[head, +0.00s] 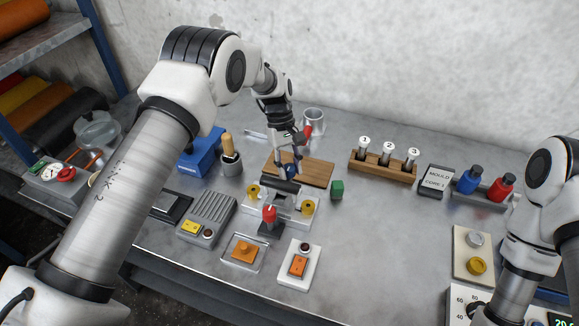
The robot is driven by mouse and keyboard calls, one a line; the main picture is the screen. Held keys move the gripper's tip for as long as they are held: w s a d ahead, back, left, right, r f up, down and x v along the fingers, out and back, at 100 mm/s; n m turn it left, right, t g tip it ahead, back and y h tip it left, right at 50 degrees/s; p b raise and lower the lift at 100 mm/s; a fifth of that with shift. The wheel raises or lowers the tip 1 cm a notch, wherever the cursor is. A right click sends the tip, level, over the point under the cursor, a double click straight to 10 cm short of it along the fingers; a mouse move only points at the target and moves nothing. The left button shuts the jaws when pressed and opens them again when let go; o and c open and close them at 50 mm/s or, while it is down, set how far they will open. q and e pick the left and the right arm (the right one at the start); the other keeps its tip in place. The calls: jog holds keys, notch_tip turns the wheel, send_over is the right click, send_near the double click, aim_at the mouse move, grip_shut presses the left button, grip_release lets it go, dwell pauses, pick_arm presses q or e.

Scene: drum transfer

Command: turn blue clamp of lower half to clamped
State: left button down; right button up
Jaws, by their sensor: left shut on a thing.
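The lower half (302,209) is a pale metal fixture in the middle of the table, with a yellow round part on either side and a dark cylinder lying across it. A clamp with a red handle (269,213) stands upright at its front. The blue clamp (292,171) is at its back, small and partly covered by my gripper. My left gripper (289,163) reaches down from behind the fixture and is shut on the blue clamp. The clamp's exact angle cannot be told. My right arm comes in at the right edge; its gripper is not in view.
A wooden rack (382,169) holds numbered vials. Orange-topped items (243,250) stand in front.

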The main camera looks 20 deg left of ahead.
pick_arm(q)
jog(key=shift+s+f, duration=0.15)
jog(key=c, duration=0.8)
grip_release()
jog(key=shift+r, duration=0.2)
jog(key=v, duration=1.1)
jog(key=shift+w+r, duration=0.2)
jog(key=shift+r, duration=0.15)
